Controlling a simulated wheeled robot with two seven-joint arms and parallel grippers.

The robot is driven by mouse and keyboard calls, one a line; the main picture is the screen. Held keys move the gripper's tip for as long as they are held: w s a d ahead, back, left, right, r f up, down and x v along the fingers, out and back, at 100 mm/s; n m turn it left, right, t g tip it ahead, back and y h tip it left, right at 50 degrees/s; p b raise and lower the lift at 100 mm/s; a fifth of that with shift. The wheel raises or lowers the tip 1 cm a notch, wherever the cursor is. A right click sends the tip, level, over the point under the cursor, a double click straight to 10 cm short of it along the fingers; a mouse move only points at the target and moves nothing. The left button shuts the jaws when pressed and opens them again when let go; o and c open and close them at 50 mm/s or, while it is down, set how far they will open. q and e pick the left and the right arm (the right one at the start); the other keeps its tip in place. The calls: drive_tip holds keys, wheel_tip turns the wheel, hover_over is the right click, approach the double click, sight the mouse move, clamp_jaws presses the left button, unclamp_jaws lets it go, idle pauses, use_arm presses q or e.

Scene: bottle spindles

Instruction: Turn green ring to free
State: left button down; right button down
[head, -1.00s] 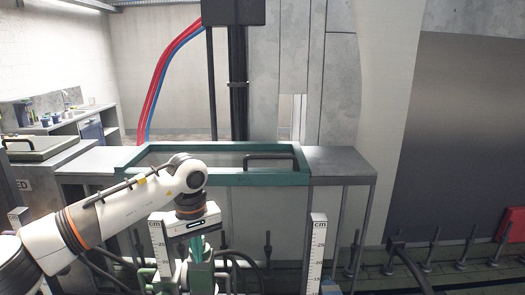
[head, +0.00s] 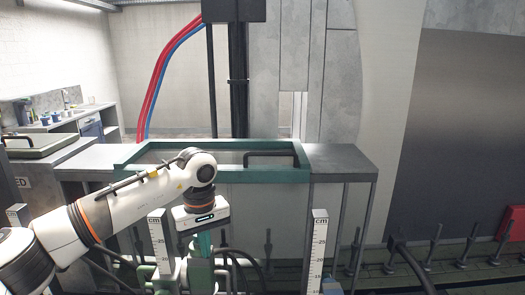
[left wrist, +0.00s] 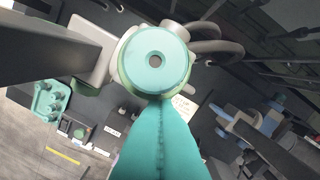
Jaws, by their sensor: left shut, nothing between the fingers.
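In the left wrist view a round, pale teal cap with a small centre hole (left wrist: 155,61) tops a spindle, with a green rim at its edge. I take this to be the green ring, though I cannot tell ring from cap clearly. My left gripper (left wrist: 166,103) has its teal fingers pressed together and empty. Their tips lie at the lower edge of the round part in that view; I cannot tell if they touch. In the head view the left gripper (head: 204,254) points down beside the pale green spindle fittings, which partly hide the fingertips. My right gripper is not in view.
White measuring posts stand left (head: 159,240) and right (head: 317,250) of the gripper. Dark hoses loop around the fittings. A green-rimmed basin (head: 220,178) is behind. Several dark upright spindles (head: 468,246) line the floor at right.

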use_arm(q)
drive_tip(key=shift+w+d, duration=0.15)
idle(0.4)
wheel_tip(320, 180, up, 6)
drive_tip(key=p, duration=0.3)
drive_tip(key=shift+s+d, duration=0.25)
drive_tip(key=shift+d, duration=0.1)
idle(0.3)
